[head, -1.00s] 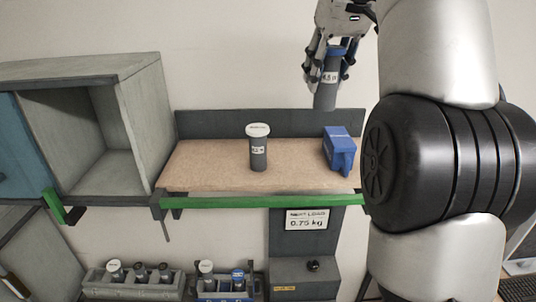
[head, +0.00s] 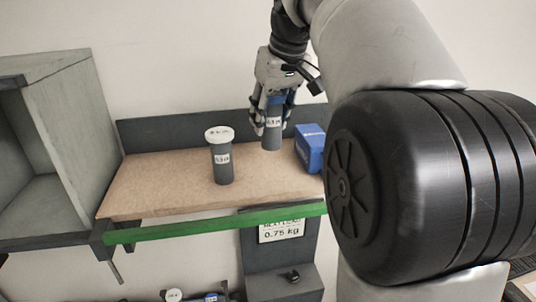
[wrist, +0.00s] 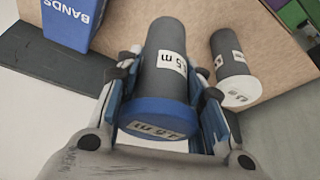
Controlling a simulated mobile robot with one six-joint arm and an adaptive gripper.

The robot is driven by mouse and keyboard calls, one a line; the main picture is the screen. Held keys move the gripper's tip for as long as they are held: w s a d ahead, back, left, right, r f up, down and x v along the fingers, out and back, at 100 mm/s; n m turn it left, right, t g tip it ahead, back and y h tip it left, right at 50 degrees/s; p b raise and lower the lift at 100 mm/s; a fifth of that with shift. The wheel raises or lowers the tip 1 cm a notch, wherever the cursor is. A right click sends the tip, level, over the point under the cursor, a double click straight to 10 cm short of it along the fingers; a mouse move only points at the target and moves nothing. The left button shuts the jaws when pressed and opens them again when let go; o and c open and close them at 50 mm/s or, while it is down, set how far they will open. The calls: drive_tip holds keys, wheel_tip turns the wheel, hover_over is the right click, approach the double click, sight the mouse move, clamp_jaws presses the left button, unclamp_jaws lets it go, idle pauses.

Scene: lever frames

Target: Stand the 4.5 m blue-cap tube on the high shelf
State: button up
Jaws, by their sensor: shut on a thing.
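The blue-cap tube (head: 271,134) is dark grey with a white label; in the wrist view (wrist: 165,68) the label reads 4.5 m and the blue cap faces the camera. My gripper (head: 271,112) is shut on it near the cap, from above. The tube is upright over the rear of the high shelf (head: 150,181), between the white-cap tube and the blue box. Its bottom is at or just above the board; I cannot tell whether it touches. The cap is mostly hidden by the fingers in the head view.
A white-cap tube (head: 222,160) stands on the shelf to the left; it also shows in the wrist view (wrist: 232,68). A blue box (head: 309,148) marked BANDS is close on the right. The shelf has a green front edge (head: 215,229) and a 0.75 kg load sign (head: 282,231). An open grey cabinet (head: 60,150) stands left.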

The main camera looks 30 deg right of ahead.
sight(270, 145)
drive_tip(key=shift+f, duration=0.9)
drive_tip(key=shift+s+f, duration=0.25)
drive_tip(key=shift+f, duration=0.3)
drive_tip(key=shift+w+f+b, duration=0.1)
drive_tip(key=shift+f+b, duration=0.3)
drive_tip(key=shift+f, duration=1.5)
drive_tip(key=shift+f, duration=0.15)
drive_tip(key=o, duration=1.2)
drive_tip(key=shift+o, duration=0.2)
